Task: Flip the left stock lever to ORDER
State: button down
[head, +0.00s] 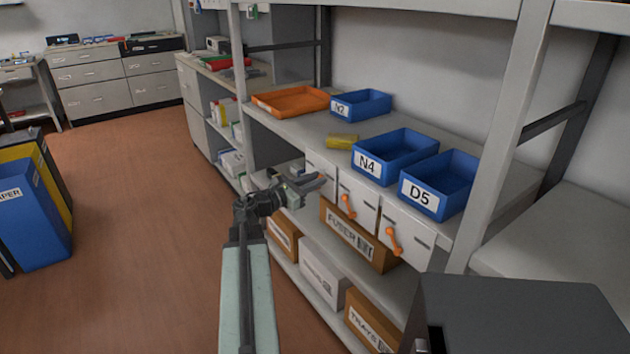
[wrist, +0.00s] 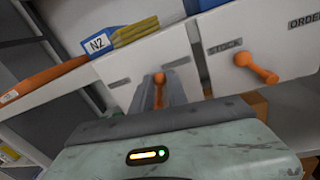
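The left stock lever (wrist: 159,80) is orange, on a white panel (wrist: 130,80) under the shelf edge in the wrist view. Its two panel labels are too small to read. My gripper (wrist: 161,98) points at this lever, and its two grey fingers appear on either side of it with a gap between. Whether they touch it I cannot tell. In the head view my gripper (head: 318,180) is in front of the left panel (head: 321,163) and hides its lever. The middle lever (head: 348,206) and right lever (head: 393,241) are orange on similar panels. The middle panel shows STOCK and ORDER labels in the wrist view.
Blue bins N2 (head: 361,105), N4 (head: 395,157) and D5 (head: 440,185) and an orange tray (head: 290,101) stand on the shelf above. A yellow pack (head: 342,141) lies there too. Boxes (head: 322,278) fill the lower shelf.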

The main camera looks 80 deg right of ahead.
jog(key=m, duration=0.1)
jog(key=s+a+f+m+b, duration=0.1)
jog(key=m, duration=0.1)
jog(key=shift+b, duration=0.3)
jog(key=c, duration=1.3)
grip_release()
jog(key=shift+w, duration=0.1)
